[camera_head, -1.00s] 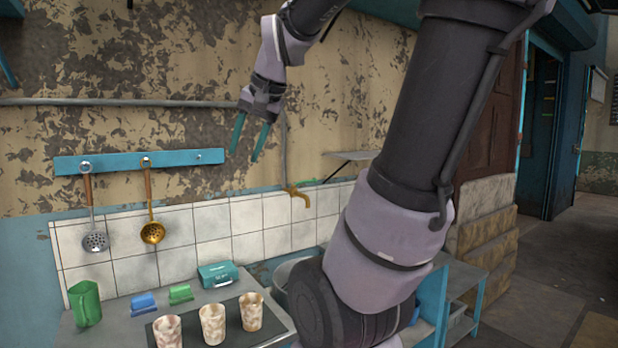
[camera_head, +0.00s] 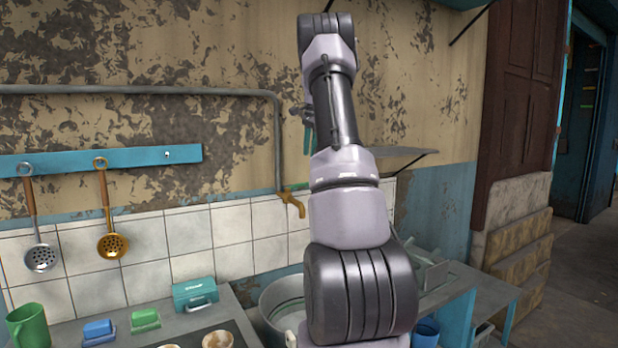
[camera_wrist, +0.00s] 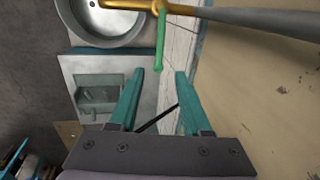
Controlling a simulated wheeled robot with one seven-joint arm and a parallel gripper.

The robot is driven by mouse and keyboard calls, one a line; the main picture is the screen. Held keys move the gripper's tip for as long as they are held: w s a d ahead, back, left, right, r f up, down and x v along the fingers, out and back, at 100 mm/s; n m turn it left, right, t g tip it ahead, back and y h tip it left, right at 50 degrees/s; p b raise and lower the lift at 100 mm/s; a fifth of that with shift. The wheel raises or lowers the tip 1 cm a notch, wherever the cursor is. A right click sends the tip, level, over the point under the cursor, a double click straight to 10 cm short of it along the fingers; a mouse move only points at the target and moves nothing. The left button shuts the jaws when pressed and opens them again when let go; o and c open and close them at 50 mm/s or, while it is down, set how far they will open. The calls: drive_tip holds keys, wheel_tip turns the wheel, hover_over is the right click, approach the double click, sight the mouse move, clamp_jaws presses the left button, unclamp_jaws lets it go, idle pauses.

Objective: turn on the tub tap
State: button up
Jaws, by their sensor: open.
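The brass tub tap (camera_head: 292,205) sticks out from the wall pipe above the round grey metal tub (camera_head: 268,318). Its green handle (camera_head: 298,187) shows at its top beside my arm. In the wrist view the brass spout (camera_wrist: 122,4) is at the top edge, over the tub (camera_wrist: 100,42), and the green handle (camera_wrist: 160,42) points down the picture. My gripper (camera_wrist: 160,72) is open and empty, its teal fingertips on either side of the line of the handle's free end. The depth between them cannot be told. In the head view my arm hides most of the gripper.
The grey pipe (camera_head: 150,90) runs along the wall and down to the tap. A wall shelf (camera_head: 400,153) is right of it. A ladle rail (camera_head: 130,157), a teal box (camera_head: 194,294) and a green mug (camera_head: 28,325) are at left. A rack (camera_wrist: 100,95) shows below the tub.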

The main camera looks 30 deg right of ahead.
drive_tip(key=f, duration=0.3)
drive_tip(key=w+f, duration=0.1)
drive_tip(key=f, duration=0.3)
drive_tip(key=w+f, duration=0.1)
drive_tip(key=f, duration=0.2)
drive_tip(key=shift+d+f, duration=0.1)
drive_tip(key=shift+f, duration=0.15)
clamp_jaws()
idle(1.0)
